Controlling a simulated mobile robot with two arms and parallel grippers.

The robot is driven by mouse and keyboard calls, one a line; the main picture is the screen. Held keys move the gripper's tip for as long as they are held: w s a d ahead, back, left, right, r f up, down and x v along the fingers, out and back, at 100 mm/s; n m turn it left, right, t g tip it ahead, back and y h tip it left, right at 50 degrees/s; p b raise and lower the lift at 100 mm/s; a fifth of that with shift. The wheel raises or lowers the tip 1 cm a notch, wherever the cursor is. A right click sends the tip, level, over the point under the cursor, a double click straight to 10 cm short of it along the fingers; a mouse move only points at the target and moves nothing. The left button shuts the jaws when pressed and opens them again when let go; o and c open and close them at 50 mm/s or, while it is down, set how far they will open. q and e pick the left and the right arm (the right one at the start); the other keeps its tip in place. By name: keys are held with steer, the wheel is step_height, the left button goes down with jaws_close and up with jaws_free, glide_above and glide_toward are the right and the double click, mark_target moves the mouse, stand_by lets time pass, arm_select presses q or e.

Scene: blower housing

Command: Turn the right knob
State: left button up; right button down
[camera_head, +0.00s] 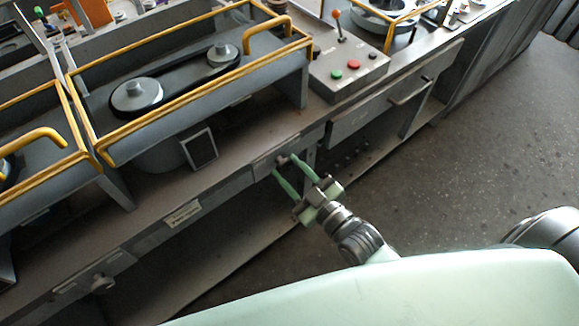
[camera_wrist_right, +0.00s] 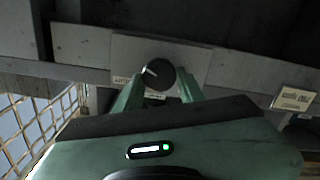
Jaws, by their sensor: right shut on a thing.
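The right knob (camera_head: 282,160) sits on a plate on the front edge of the grey workbench. In the wrist view the knob (camera_wrist_right: 157,75) is round and dark with a pale pointer line slanting to the upper left. My right gripper (camera_head: 284,165) reaches it from the front. Its two green fingers lie on either side of the knob, shut on it, and they also show in the wrist view (camera_wrist_right: 160,92). The finger contact is partly hidden by the gripper body. My left gripper is not in view.
Another knob (camera_head: 102,283) is on the bench front at lower left. A control box (camera_head: 347,72) with a red button, a green button and an orange-tipped lever stands on the bench. Yellow-railed housings (camera_head: 190,75) fill the top. The floor (camera_head: 480,150) at right is clear.

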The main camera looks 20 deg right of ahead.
steer(key=m+p, duration=0.1)
steer(key=m, duration=0.2)
steer(key=shift+r+p, duration=0.15)
steer(key=shift+p, duration=0.15)
steer(key=shift+d+m+p, duration=0.1)
steer(key=shift+m+p, duration=0.35)
steer(key=shift+m, duration=0.75)
steer(key=c, duration=0.9)
jaws_free()
steer(key=b+v, duration=0.1)
steer(key=v, duration=0.6)
steer(key=shift+s+d, duration=0.15)
steer(key=shift+s, duration=0.2)
